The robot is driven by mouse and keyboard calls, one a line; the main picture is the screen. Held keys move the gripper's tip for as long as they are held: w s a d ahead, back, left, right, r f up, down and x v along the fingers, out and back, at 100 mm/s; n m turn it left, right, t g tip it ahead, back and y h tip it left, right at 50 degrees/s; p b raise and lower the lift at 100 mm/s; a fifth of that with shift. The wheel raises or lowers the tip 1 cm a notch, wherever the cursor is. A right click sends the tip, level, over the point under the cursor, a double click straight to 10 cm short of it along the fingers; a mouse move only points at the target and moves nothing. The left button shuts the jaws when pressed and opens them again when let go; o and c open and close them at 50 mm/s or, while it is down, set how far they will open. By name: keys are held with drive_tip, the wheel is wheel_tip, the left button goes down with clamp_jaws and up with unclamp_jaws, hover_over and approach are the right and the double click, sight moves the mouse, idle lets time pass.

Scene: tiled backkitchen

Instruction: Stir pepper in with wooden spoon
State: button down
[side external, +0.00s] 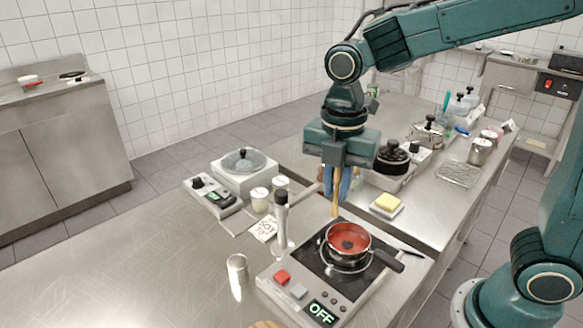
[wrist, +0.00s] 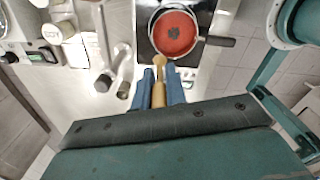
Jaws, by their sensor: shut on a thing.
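A small pot of red sauce (side external: 346,240) stands on the hotplate (side external: 309,262), its dark handle pointing right. A dark patch of pepper (side external: 347,244) lies in the middle of the sauce; it also shows in the wrist view (wrist: 174,32). My gripper (side external: 342,188) is shut on the wooden spoon (side external: 336,204), which hangs roughly upright with its lower end just above the pot's far rim. In the wrist view, the spoon (wrist: 158,92) sits between the blue fingers, and its tip is near the pot's rim. Whether it touches the rim, I cannot tell.
A metal upright stand (side external: 282,222) rises at the hotplate's left, near a steel cup (side external: 237,268). A yellow sponge (side external: 387,202) lies behind the pot. A covered dish on a scale (side external: 244,170) stands farther left. The front-left steel counter is clear.

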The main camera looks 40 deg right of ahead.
drive_tip(key=shift+s+d+f, duration=0.45)
drive_tip(key=shift+s+d, duration=0.1)
drive_tip(key=shift+s, duration=0.1)
drive_tip(key=shift+s+d+f, duration=0.4)
drive_tip(key=shift+s+d, duration=0.1)
drive_tip(key=shift+s, duration=0.1)
drive_tip(key=shift+f, duration=0.3)
drive_tip(key=shift+f, duration=2.85)
drive_tip(key=shift+w, duration=0.15)
